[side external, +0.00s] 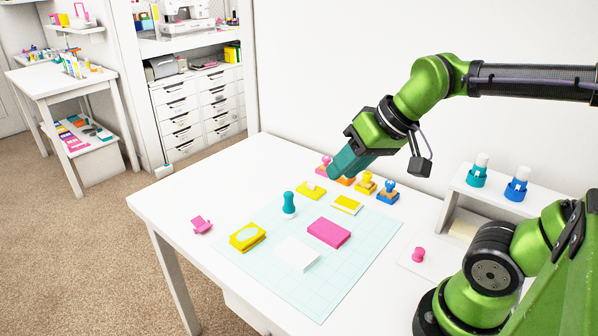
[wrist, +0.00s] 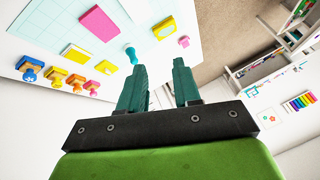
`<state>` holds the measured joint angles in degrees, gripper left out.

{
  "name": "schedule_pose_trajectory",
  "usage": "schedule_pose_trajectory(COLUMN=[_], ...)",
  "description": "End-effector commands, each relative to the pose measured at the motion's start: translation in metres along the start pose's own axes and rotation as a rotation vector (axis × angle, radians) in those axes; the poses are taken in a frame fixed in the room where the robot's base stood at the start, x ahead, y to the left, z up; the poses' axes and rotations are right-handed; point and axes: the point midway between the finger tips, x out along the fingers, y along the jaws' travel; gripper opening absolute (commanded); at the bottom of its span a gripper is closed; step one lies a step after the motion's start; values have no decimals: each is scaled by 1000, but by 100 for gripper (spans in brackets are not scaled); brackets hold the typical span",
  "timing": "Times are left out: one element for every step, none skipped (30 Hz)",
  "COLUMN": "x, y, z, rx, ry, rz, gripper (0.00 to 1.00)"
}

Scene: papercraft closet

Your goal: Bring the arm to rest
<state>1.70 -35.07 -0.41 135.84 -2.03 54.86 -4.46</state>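My gripper (side external: 345,165) is raised above the back part of the white table, over the row of stamps, and touches nothing. In the wrist view, the teal fingers of my gripper (wrist: 160,80) stand apart with nothing between them, so it is open and empty. In the side view, part of the stamp row is hidden behind the fingers.
On the white table (side external: 180,205) lies a pale cutting mat (side external: 320,290) with a pink pad (side external: 329,232), a yellow block (side external: 247,237) and a teal stamp (side external: 289,204). Several stamps, such as a blue one (side external: 388,193), stand behind. A shelf (side external: 478,196) holds two bottles at right.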

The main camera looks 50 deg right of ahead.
Motion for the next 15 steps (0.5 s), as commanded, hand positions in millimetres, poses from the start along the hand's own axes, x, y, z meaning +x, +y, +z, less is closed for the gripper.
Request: schedule_pose_trajectory(x=[-2,-2,-2,-2,-1,-1,-1,-1,-1,-1,-1,-1,-1,-1,-1], y=[-1,-1,0,0,0,0,0,0,0,0,0,0,0,0,0], z=[12,18,23,27,29,31,32,33,33,33,33,33,33,33,33], rx=[9,17,27,32,35,38,41,42,43,43,43,43,43,43,42], ry=[17,25,31,36,39,43,43,43,43,43,43,42,42,42,42], rz=[-15,-22,-29,-33,-36,-39,-40,-41,-41,-41,-41,-40,-40,-40,-40], gripper=[33,33,33,33,33,33,33,33,33,33,33,33,33,33,33])
